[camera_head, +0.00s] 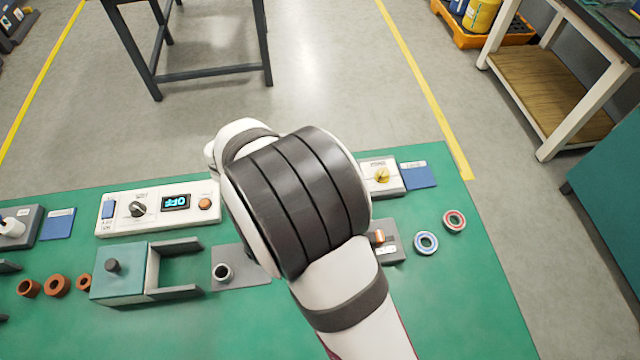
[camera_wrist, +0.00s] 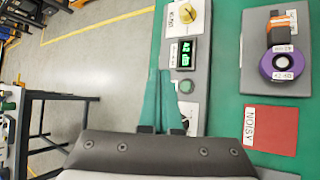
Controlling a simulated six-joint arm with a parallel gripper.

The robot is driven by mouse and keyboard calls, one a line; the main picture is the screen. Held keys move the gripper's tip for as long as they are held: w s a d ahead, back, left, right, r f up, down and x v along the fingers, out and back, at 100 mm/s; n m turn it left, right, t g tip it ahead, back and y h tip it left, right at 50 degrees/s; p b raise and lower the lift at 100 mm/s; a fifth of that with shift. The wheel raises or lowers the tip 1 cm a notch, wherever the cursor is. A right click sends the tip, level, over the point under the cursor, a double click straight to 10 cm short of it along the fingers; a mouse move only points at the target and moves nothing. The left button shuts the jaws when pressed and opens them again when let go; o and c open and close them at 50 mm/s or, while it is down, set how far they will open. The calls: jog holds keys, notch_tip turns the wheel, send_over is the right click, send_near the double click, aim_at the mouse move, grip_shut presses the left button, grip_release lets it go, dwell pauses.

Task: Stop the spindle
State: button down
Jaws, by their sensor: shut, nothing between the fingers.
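My gripper (camera_wrist: 161,76) has its teal fingers together, with nothing between them. In the wrist view its tips lie beside a light panel, on the floor side of the green button (camera_wrist: 186,86); I cannot tell their height. That panel also has a lit green display (camera_wrist: 182,53) and a yellow knob (camera_wrist: 185,14); the knob also shows in the head view (camera_head: 382,175). A purple ring (camera_wrist: 282,63) with a pale centre sits on a grey plate. I cannot tell from stills whether it turns. My arm hides my gripper and the button in the head view.
A second white panel has a black knob (camera_head: 137,209), a display reading OFF (camera_head: 175,202) and an orange button (camera_head: 205,203). A red NOISY card (camera_wrist: 270,130) lies near the purple ring. A teal block (camera_head: 118,272), brown rings and two bearings (camera_head: 426,243) lie on the green bench (camera_head: 450,320).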

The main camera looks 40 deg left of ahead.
notch_tip(320, 180, down, 7)
jog(key=shift+f, duration=0.2)
dwell(2.1)
jog(key=shift+f, duration=0.4)
jog(key=shift+f, duration=0.35)
dwell(0.5)
jog(key=shift+r, duration=0.75)
jog(key=shift+r, duration=2.55)
